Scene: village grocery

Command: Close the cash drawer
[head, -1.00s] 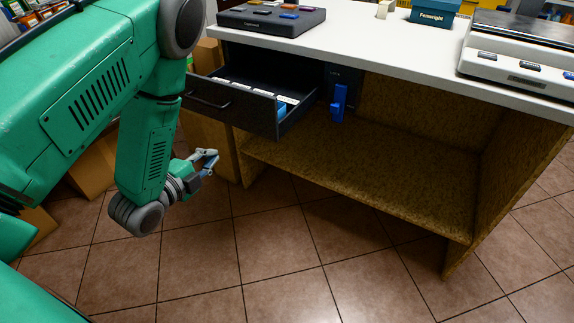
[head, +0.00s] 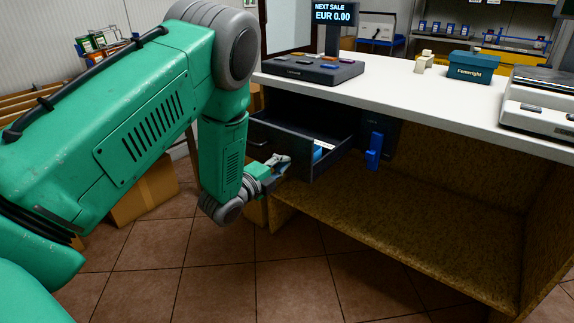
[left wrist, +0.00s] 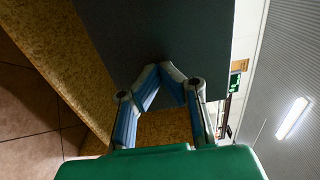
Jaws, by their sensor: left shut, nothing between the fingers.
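The black cash drawer (head: 298,160) hangs under the counter top at its left end in the head view and is pulled out. White divider strips and something blue show inside it. My left gripper (head: 280,161) is in front of the lower part of the drawer's front panel; I cannot tell if it touches. In the left wrist view the gripper's blue-padded fingers (left wrist: 165,72) meet at their tips, shut and empty. A dark flat panel (left wrist: 150,30), likely the drawer front, fills the space beyond them. My right gripper is not in view.
The white counter top (head: 400,90) holds a dark keypad unit (head: 312,70), a teal box (head: 472,67) and a scale (head: 540,105). A blue handle-like part (head: 374,150) hangs right of the drawer. A cardboard box (head: 145,192) stands behind my arm. The tiled floor in front is clear.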

